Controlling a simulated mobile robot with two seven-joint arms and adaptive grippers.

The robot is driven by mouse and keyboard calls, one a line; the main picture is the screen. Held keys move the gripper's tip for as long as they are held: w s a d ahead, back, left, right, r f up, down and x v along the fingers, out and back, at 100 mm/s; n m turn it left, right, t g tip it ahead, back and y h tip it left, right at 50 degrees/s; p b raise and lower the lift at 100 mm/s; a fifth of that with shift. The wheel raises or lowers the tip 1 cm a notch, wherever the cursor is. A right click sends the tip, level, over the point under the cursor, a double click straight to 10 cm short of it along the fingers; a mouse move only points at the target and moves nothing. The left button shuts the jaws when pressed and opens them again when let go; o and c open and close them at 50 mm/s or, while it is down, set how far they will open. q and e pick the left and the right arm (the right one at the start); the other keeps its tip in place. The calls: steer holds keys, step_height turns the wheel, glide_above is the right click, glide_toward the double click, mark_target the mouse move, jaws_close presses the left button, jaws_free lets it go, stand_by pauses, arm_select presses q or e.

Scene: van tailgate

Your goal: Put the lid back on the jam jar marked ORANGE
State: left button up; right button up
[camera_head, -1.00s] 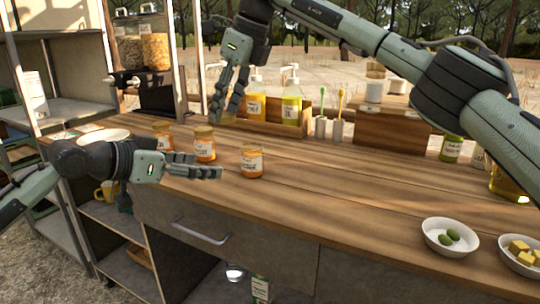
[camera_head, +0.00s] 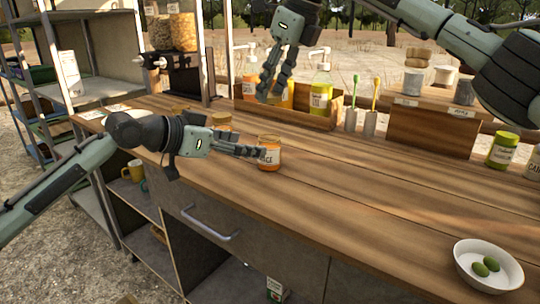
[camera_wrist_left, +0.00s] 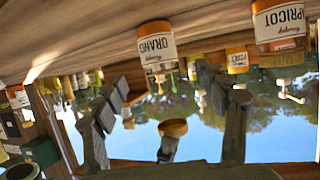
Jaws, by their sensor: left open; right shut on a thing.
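The ORANGE jar (camera_head: 269,158) stands upright and lidless on the wooden counter. It also shows, upside down, in the left wrist view (camera_wrist_left: 157,44). My left gripper (camera_head: 255,152) is open, its fingertips close to the jar's left side in the head view. Its two fingers frame the lower middle of the left wrist view (camera_wrist_left: 168,110). My right gripper (camera_head: 270,97) points down above the jar. It is shut on a golden lid (camera_wrist_left: 173,128), seen in the left wrist view; the lid is hard to make out in the head view.
The APRICOT jar (camera_wrist_left: 279,22) has a golden lid and stands near the ORANGE jar. Other jars (camera_head: 221,121) are partly hidden behind my left gripper. A wooden crate of bottles (camera_head: 335,115) stands behind. The counter's right front is clear up to a white bowl (camera_head: 488,266).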

mark_target(280, 148)
arm_select(q)
steer(key=x, duration=1.1)
steer(key=shift+w+d+f, duration=0.15)
steer(key=shift+w+d, duration=0.1)
steer(key=shift+d, duration=0.05)
steer(key=shift+c, duration=0.4)
jaws_close()
